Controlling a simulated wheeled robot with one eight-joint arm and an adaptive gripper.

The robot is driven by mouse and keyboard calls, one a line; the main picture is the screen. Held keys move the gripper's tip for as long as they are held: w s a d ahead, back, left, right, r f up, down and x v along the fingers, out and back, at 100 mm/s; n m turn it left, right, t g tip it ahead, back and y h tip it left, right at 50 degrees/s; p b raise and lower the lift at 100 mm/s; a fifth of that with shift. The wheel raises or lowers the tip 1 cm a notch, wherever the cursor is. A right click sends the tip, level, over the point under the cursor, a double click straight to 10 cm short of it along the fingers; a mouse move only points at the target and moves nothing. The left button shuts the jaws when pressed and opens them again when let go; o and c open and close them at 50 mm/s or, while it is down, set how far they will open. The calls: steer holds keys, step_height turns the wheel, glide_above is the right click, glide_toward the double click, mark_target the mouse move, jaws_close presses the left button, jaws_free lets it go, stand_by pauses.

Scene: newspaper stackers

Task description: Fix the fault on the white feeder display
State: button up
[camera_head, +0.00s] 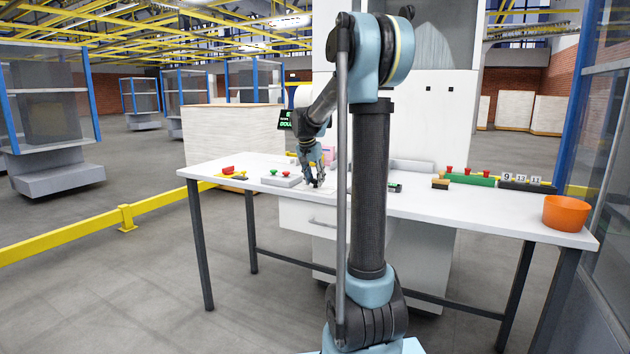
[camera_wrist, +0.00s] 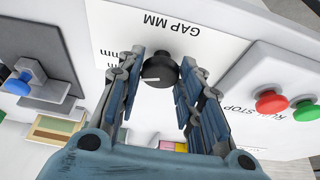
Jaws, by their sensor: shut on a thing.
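My gripper (camera_wrist: 163,66) is shut on a black dial knob (camera_wrist: 160,70) with a white pointer line. The knob stands on a white panel (camera_wrist: 205,22) printed "GAP MM", which appears upside down in the wrist view. In the head view my gripper (camera_head: 317,181) reaches down to the white table top, and the knob cannot be made out there. A small dark display (camera_head: 285,119) with green text shows behind my arm. Its right part is hidden, and its text is too small to read fully.
A light box with red (camera_wrist: 271,102) and green (camera_wrist: 306,111) buttons, marked with the word STOP, sits right of the knob. A blue switch (camera_wrist: 18,85) is at left. On the white table (camera_head: 465,208) stand an orange bowl (camera_head: 566,212) and a green block with red knobs (camera_head: 468,178).

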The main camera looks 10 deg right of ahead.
steer(key=shift+d+n, duration=0.1)
steer(key=shift+n, duration=0.2)
steer(key=n, duration=0.1)
steer(key=n+y, duration=0.1)
steer(key=n, duration=0.1)
steer(key=shift+s+d+n+t+y, duration=0.1)
steer(key=shift+d+n+t+y, duration=0.05)
steer(key=shift+n+t+y, duration=0.15)
steer(key=shift+d+n+y, duration=0.1)
steer(key=shift+n+y, duration=0.7)
steer(key=shift+n, duration=1.4)
steer(key=o, duration=1.1)
steer(key=shift+c, duration=0.2)
steer(key=shift+r, duration=0.1)
steer(key=v, duration=1.1)
steer(key=shift+s+r, duration=0.25)
steer(key=shift+s, duration=0.05)
